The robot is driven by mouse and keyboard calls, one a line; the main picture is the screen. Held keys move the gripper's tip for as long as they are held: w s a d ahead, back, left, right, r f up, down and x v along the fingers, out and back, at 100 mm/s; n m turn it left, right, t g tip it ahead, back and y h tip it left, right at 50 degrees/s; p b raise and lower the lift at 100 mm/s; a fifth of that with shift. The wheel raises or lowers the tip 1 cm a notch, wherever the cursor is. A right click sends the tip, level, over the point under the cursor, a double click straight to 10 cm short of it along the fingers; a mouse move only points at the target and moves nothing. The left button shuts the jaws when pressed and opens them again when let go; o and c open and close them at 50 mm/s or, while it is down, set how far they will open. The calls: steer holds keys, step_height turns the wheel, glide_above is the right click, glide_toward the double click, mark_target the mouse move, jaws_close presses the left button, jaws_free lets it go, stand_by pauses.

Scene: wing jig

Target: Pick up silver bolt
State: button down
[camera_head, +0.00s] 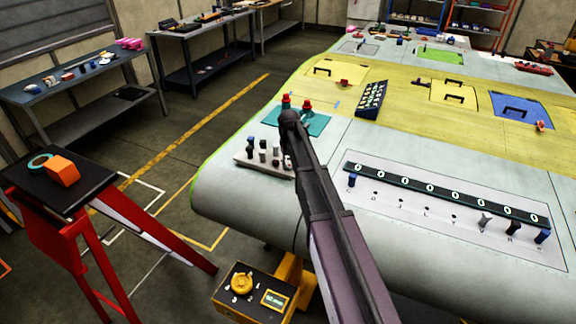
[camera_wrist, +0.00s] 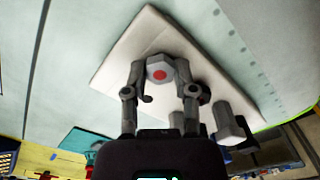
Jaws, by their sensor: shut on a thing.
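The silver bolt (camera_wrist: 159,72) shows in the wrist view as a grey hexagonal head with a red dot. My gripper (camera_wrist: 163,93) has its two fingers closed on either side of it. Behind it lies a pale bolt tray (camera_wrist: 113,72); I cannot tell whether the bolt is clear of the tray. In the head view the bolt tray (camera_head: 243,160) sits on the wing's near left edge and holds several dark, grey and blue-topped bolts. My arm covers the gripper and the held bolt there.
Another grey bolt (camera_wrist: 228,122) stands close to my right finger. A teal mat (camera_head: 318,122) with red-topped items lies behind the tray. A dark hole strip (camera_head: 435,192) with several bolts below it lies to the right. A red stand (camera_head: 100,185) is at left.

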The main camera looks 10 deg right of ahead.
steer(key=shift+r+p, duration=1.25)
steer(key=shift+r, duration=0.1)
steer(key=s+a+r+p, duration=0.2)
steer(key=s+a, duration=0.1)
steer(key=s, duration=1.2)
steer(key=shift+s, duration=0.4)
steer(key=shift+r, duration=0.1)
